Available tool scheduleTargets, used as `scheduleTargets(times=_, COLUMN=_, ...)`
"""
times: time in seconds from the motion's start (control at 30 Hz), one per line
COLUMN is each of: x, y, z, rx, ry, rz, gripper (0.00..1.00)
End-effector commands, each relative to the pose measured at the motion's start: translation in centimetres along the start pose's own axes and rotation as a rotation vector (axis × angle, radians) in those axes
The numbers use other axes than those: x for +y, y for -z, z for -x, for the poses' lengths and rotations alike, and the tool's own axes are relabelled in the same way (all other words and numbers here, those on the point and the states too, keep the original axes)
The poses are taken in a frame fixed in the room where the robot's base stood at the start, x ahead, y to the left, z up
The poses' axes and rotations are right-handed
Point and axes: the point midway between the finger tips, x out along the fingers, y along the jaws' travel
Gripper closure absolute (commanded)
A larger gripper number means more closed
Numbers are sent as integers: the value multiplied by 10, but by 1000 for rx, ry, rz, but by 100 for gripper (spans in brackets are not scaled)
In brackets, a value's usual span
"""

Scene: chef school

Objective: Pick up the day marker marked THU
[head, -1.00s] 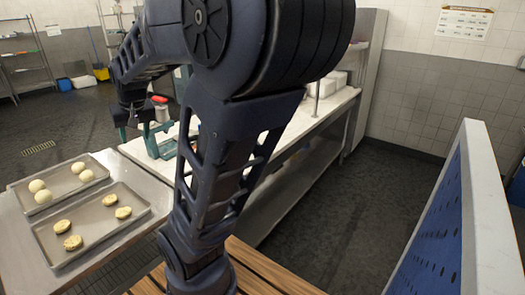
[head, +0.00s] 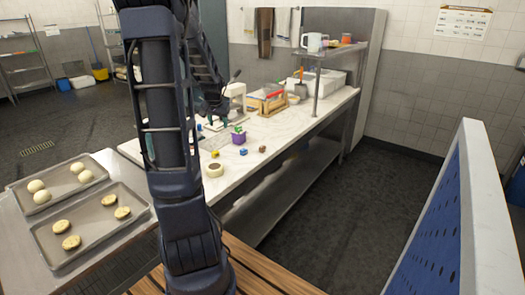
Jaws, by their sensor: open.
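Small coloured blocks lie on the white marble counter (head: 300,121): a blue and yellow one (head: 243,152), a dark reddish one (head: 262,149) and another small one (head: 215,154) nearer my arm. Any of them may be the day marker, but no lettering such as THU can be read at this size. My gripper (head: 211,124) is over the counter, behind and left of these blocks, partly hidden by my own arm. It is open, apart from the blocks, and I see nothing held in it.
A tape roll (head: 214,169) sits near the counter's front edge, and a purple cup (head: 239,138) stands behind the blocks. A wooden rack (head: 267,103) and a raised shelf (head: 340,50) are farther back. Trays of dough (head: 98,219) are at left. A blue panel (head: 436,230) stands at right.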

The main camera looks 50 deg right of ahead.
Motion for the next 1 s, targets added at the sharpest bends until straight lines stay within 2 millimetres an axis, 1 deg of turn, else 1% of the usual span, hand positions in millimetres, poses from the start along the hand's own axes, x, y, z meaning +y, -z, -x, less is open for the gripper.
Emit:
scheduleTargets(times=0.03, x=19, y=11, z=-15, rx=2, ry=-26, rz=-37, gripper=51)
scheduleTargets(times=0.1, x=46, y=26, z=-32, rx=11, ry=-58, rz=-88, gripper=51)
scheduleTargets(times=0.17, x=68, y=37, z=-47, rx=17, ry=-86, rz=-129, gripper=51)
scheduleTargets(times=0.2, x=84, y=44, z=-55, rx=23, ry=-104, rz=-155, gripper=51)
scheduleTargets(times=0.3, x=118, y=57, z=-74, rx=34, ry=-143, rz=-208, gripper=51)
scheduleTargets(times=0.4, x=144, y=65, z=-87, rx=43, ry=-173, rz=-245, gripper=51)
scheduleTargets(times=0.5, x=159, y=69, z=-94, rx=49, ry=-191, rz=-267, gripper=51)
scheduleTargets(times=0.6, x=166, y=71, z=-99, rx=52, ry=-198, rz=-276, gripper=51)
scheduleTargets(times=0.77, x=169, y=71, z=-110, rx=51, ry=-199, rz=-276, gripper=51)
scheduleTargets(times=1.0, x=176, y=72, z=-142, rx=50, ry=-200, rz=-277, gripper=51)
